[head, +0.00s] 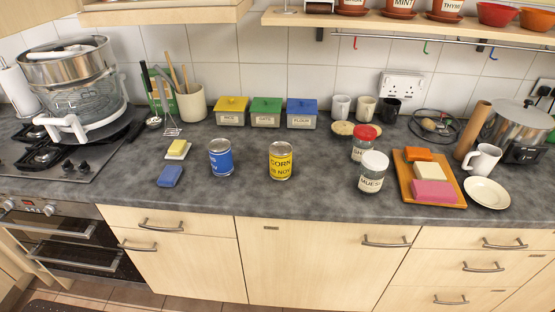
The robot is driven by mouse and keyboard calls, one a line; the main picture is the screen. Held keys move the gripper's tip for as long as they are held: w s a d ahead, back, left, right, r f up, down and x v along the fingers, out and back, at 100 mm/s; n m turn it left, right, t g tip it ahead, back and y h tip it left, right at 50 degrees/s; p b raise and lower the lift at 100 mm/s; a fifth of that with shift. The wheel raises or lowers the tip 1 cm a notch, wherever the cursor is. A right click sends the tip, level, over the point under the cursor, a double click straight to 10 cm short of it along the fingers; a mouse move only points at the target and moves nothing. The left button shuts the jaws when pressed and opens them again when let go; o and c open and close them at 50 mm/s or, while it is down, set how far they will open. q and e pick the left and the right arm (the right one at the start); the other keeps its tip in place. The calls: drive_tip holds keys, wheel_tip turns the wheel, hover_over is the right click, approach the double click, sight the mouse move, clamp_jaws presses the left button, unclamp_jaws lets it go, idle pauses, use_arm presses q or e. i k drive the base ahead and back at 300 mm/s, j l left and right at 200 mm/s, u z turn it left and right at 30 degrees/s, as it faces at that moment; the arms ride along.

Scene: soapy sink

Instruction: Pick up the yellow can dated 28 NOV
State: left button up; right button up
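A yellow can (281,161) stands upright on the grey worktop (300,196), near the middle of the head view. Its label reads CORN, with a date line below that looks like 28 NOV, though its first digits are hard to read. A blue can (221,158) stands upright to its left, apart from it; its label is partly turned away and not fully readable. Neither of my grippers shows in the head view.
A blue sponge (170,176) and a yellow one (178,149) lie left of the cans. Yellow, green and blue boxes (266,112) stand behind. Two jars (373,172) stand to the right, near a board (405,186) with coloured blocks. The worktop around the yellow can is clear.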

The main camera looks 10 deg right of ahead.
sight(280, 151)
drive_tip(key=j+z, duration=0.4)
drive_tip(key=j, duration=0.15)
drive_tip(key=j+z, duration=0.4)
drive_tip(key=j, duration=0.2)
drive_tip(key=j+z, duration=0.4)
drive_tip(key=j, duration=0.15)
